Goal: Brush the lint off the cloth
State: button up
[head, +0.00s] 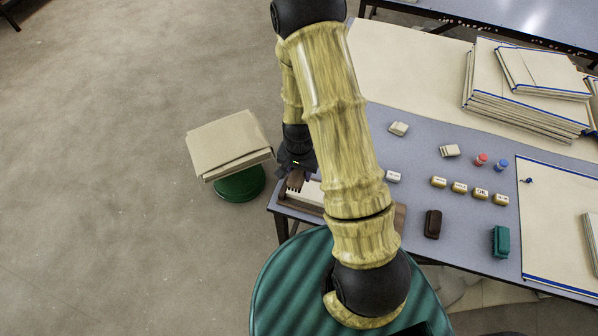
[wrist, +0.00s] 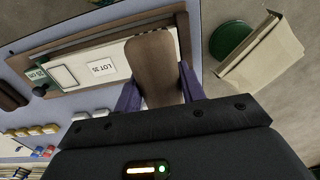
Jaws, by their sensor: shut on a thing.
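My gripper (head: 293,170) is shut on a brown brush (head: 296,181), above the left end of a wooden tray at the table's left edge. In the wrist view, the brush's brown wooden back (wrist: 152,72) sits between the purple fingers of my gripper (wrist: 158,92). A cream cloth with blue borders (head: 555,235) lies flat at the table's right. Other cream cloth is stacked at the back right (head: 520,105). My arm hides part of the tray, and the brush's bristles barely show.
The wooden tray (wrist: 70,42) holds a pale panel with a lot label (wrist: 102,68). A dark brush (head: 433,224), a green brush (head: 501,241), labelled blocks (head: 459,187) and red and blue items (head: 481,159) stand mid-table. A green stool (head: 240,187) bearing folded cloth (head: 229,143) stands left.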

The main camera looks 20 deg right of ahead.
jog(key=shift+r, duration=0.5)
jog(key=shift+r+p, duration=1.5)
jog(key=shift+r, duration=0.05)
jog(key=shift+f, duration=0.1)
